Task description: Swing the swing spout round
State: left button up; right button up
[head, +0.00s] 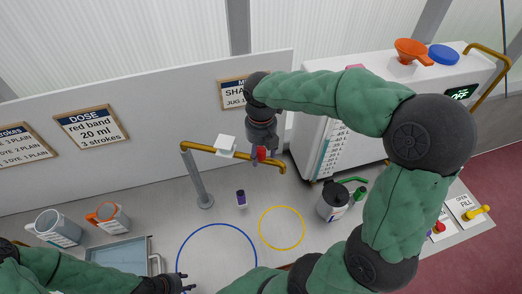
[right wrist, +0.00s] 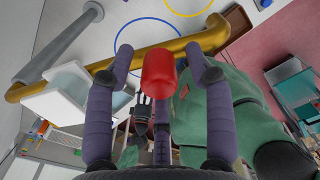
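The swing spout (head: 205,149) is a brass pipe on a grey post (head: 200,185), reaching to the right with its end bent down. A white block (head: 226,146) sits on it. A red knob (head: 261,154) stands near its outer end; it also shows in the right wrist view (right wrist: 159,78). My right gripper (head: 258,158) is at the knob from above. In the right wrist view its fingers (right wrist: 160,62) are spread on both sides of the knob, with gaps visible. My left gripper (head: 184,284) is low at the front edge, partly cut off, its fingers unclear.
A blue ring (head: 217,225) and a yellow ring (head: 282,207) mark the bench. A white machine (head: 310,145) stands behind.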

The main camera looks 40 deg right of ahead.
notch_tip(320, 180, up, 12)
dwell(0.7)
dwell(0.5)
